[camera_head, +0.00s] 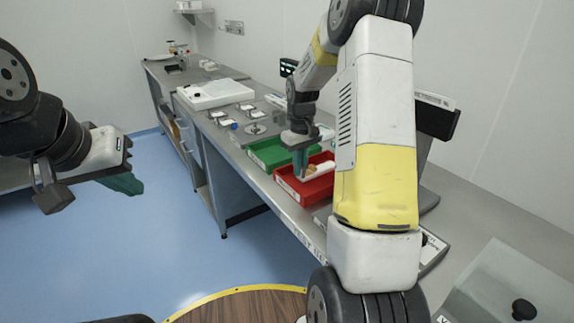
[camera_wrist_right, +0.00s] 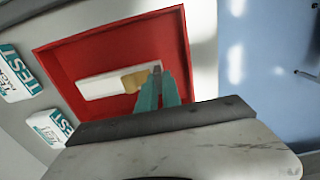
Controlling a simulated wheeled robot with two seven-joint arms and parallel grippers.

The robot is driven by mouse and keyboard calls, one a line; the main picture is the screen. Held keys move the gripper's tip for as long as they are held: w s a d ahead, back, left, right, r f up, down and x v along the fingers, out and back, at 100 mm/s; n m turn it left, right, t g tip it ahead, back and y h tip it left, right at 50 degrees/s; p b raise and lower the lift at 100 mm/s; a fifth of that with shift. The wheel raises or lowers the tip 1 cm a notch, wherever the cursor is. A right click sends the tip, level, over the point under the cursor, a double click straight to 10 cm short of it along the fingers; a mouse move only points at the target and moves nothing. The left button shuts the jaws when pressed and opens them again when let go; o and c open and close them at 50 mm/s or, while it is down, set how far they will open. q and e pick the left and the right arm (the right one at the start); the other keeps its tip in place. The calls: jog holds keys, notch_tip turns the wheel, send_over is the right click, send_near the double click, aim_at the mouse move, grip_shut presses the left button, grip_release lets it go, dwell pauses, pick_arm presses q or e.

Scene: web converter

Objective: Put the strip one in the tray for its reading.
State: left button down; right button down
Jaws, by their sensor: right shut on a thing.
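The strip, white with a tan end, shows in the right wrist view (camera_wrist_right: 104,86) and in the head view (camera_head: 320,168). My right gripper (camera_head: 300,173), with teal fingers, is shut on its tan end; the fingertips also show in the right wrist view (camera_wrist_right: 157,76). The strip lies within the outline of the red tray (camera_head: 289,193), whose floor is bare around it in the wrist view (camera_wrist_right: 75,60). I cannot tell whether it touches the floor. A green tray (camera_head: 262,157) stands beside the red one. My left gripper (camera_head: 128,184) hangs over the floor, away from the bench; its finger gap is unclear.
Two white and teal TEST packs, one (camera_wrist_right: 14,75) and another (camera_wrist_right: 48,127), lie beside the red tray. A white tray-like device (camera_head: 214,93) and small dishes sit farther along the bench. A clear-lidded box (camera_head: 500,290) is at the lower right. Blue floor lies left.

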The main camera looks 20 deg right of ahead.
jog(key=shift+f, duration=1.15)
jog(key=shift+f, duration=0.15)
jog(key=c, duration=1.5)
grip_release()
jog(key=shift+c, duration=0.2)
